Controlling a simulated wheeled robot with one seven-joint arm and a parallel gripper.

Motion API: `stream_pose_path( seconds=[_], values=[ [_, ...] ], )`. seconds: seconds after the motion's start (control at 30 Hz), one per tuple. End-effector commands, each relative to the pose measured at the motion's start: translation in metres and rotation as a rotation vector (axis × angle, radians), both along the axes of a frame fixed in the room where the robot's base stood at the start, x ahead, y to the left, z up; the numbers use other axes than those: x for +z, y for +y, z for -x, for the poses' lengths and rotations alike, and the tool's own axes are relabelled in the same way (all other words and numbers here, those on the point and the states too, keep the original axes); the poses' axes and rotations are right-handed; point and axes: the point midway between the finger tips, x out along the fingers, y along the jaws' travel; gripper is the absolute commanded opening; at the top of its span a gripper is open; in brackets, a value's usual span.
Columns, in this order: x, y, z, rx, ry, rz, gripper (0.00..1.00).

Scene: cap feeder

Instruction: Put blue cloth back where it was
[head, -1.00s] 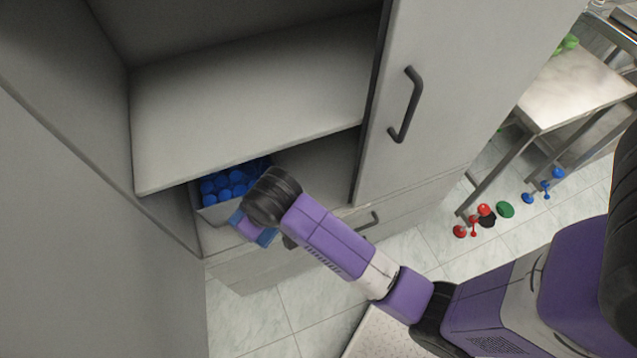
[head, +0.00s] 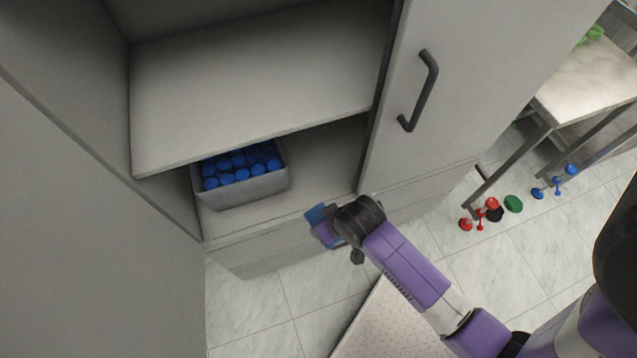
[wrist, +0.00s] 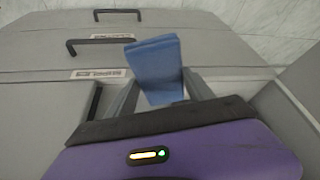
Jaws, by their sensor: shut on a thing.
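The blue cloth (wrist: 156,66) is folded and held between the two fingers of my gripper (wrist: 160,88) in the wrist view. In the head view the cloth (head: 315,214) shows as a small blue patch beside my gripper (head: 322,226). My gripper is shut on it, in front of the cabinet and to the right of the grey bin (head: 250,190). Part of the cloth is hidden by my gripper and wrist in the head view.
The grey bin holds several blue caps (head: 228,179) on the lower cabinet shelf (head: 305,192). An upper shelf (head: 250,95) is empty. A cabinet door (head: 440,150) stands right. Coloured things (head: 492,204) lie on the floor beside a table (head: 575,85).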

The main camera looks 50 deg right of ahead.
Motion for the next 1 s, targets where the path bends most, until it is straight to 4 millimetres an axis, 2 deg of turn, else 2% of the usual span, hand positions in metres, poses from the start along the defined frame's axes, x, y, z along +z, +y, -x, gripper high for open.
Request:
stream_pose_path(
  seconds=[0.03,0.13,0.23,0.3,0.57,1.0],
  values=[
    [-0.013,-0.004,0.017,-0.047,0.006,-0.002,0.17],
    [-0.025,-0.011,0.037,-0.124,0.002,-0.001,0.17],
    [-0.032,-0.016,0.049,-0.191,0.0,0.0,0.17],
    [-0.031,-0.019,0.046,-0.221,-0.004,0.0,0.17],
    [-0.025,-0.032,0.022,-0.266,-0.006,0.002,0.17],
    [-0.024,-0.091,-0.065,-0.266,-0.006,0.0,0.17]
  ],
)
